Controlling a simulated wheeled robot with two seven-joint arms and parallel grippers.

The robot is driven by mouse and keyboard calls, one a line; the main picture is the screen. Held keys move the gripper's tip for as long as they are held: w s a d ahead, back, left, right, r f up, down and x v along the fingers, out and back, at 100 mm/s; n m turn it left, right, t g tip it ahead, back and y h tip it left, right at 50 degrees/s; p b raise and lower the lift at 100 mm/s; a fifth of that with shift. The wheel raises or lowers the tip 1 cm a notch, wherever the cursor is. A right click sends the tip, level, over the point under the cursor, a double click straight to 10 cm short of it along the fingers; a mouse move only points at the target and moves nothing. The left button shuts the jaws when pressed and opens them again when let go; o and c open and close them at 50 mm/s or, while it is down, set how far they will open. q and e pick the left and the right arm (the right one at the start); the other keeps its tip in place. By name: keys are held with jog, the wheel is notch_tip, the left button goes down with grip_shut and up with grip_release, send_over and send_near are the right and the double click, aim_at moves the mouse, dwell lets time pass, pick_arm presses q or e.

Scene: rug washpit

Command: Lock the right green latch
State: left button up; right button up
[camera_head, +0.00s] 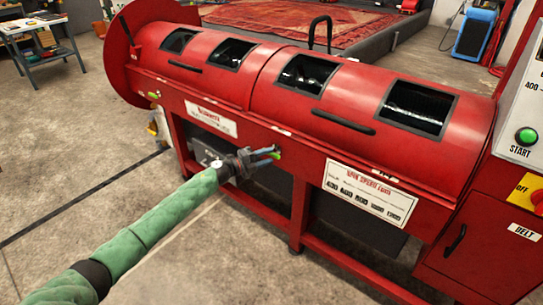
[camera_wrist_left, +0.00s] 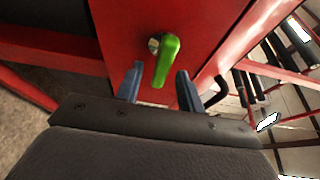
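The right green latch (camera_wrist_left: 170,58) sits on the red front panel of the drum machine, straight ahead of my left gripper (camera_wrist_left: 158,78) in the left wrist view. Its lever points from a metal pivot toward the gripper, with its tip between the two blue fingers. The fingers are open, with a gap on each side of the lever. In the head view my left gripper (camera_head: 270,156) is at the machine's front rail and hides most of this latch; only a bit of green shows. Another green latch (camera_head: 154,95) is at the machine's left end. My right gripper is not in view.
The red drum machine (camera_head: 262,80) has dark windows and black handles (camera_head: 343,122). A control panel with a green START button (camera_head: 526,137) stands at right. A workbench (camera_head: 38,42) is at far left. The floor at left is mostly clear.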

pick_arm(q)
jog(key=v, duration=0.5)
dwell(0.3)
